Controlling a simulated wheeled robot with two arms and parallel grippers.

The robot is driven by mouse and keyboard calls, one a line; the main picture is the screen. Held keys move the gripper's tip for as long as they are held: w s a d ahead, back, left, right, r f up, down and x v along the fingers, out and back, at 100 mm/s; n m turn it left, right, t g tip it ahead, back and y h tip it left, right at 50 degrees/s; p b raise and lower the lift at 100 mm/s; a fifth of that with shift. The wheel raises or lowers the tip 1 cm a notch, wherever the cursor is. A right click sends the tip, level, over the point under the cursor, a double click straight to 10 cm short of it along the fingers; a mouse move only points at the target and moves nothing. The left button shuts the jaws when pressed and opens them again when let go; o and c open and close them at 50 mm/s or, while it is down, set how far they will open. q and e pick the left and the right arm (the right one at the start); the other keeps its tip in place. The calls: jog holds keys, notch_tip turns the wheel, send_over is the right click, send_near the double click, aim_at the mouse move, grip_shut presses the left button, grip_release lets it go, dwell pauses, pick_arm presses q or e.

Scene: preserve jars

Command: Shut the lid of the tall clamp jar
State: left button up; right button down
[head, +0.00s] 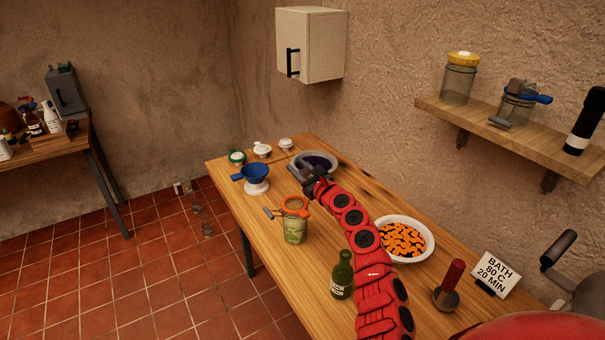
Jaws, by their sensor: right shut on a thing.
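A tall clamp jar (295,230) of clear glass with pale green contents stands upright on the wooden table. An orange ring or lid (296,204) is at its top, and a grey clamp lever (271,213) sticks out to its left. I cannot tell how far the lid is open. My right gripper (304,174) is beyond the jar and apart from it, in front of the near rim of a grey bowl (333,160). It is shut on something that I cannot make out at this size. My left gripper is not in view.
A blue funnel (254,173) on a white base and several small lidded pots stand at the far left. A wall shelf (515,137) carries jars.

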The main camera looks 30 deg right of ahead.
jog(key=shift+a+f, duration=0.15)
jog(key=shift+a, duration=0.05)
dwell(0.3)
jog(key=c, duration=0.5)
grip_release()
jog(key=shift+c, duration=0.2)
jog(key=shift+s+d, duration=0.1)
jog(key=shift+s, duration=0.2)
jog(key=s+d+p, duration=0.1)
jog(key=s+p, duration=0.2)
jog(key=s, duration=0.8)
jog(key=shift+s, duration=0.2)
